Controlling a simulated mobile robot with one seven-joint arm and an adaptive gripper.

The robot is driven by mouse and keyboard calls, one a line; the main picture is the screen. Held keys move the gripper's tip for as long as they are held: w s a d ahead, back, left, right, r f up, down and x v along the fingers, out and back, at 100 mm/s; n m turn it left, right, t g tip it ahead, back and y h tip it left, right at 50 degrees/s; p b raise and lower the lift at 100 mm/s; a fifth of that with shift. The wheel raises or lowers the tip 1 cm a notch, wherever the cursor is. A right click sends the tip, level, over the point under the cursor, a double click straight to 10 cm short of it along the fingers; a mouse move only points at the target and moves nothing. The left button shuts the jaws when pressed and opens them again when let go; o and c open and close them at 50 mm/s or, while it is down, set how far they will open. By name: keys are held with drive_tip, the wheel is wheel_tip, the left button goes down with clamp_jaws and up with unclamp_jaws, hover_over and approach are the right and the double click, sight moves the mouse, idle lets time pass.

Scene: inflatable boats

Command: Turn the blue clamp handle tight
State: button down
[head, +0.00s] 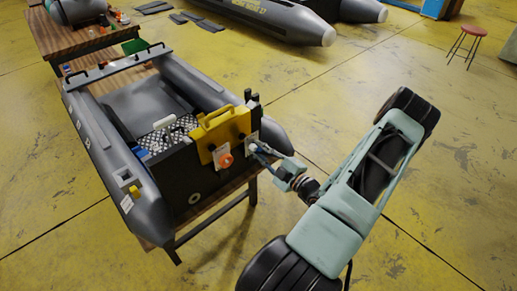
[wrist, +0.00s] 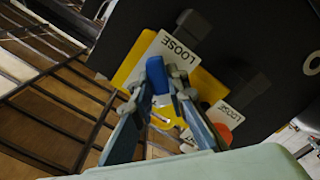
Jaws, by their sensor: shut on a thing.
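The blue clamp handle (wrist: 157,75) shows in the wrist view in front of a white card (wrist: 176,48) reading LOOSE. My gripper (wrist: 160,82) has its fingers closed around the handle, and they hide part of it. In the head view my gripper (head: 262,150) reaches the right side of the dark transom board (head: 185,180) of a grey inflatable boat. The handle is mostly hidden there by my fingers. A yellow bracket plate (head: 222,125) sits on the board beside it.
An orange knob (head: 224,161) with its own white card is left of my gripper in the head view. The boat (head: 180,75) rests on a wooden table. The floor to the right is open, with a red stool (head: 473,32) far off.

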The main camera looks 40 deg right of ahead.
drive_tip(key=m+p, duration=0.2)
drive_tip(key=m, duration=0.2)
drive_tip(key=shift+r, duration=0.15)
drive_tip(key=m, duration=0.3)
drive_tip(key=shift+p, duration=0.3)
drive_tip(key=c, duration=1.5)
unclamp_jaws()
drive_tip(key=s, duration=0.8)
drive_tip(key=shift+d+p, duration=0.35)
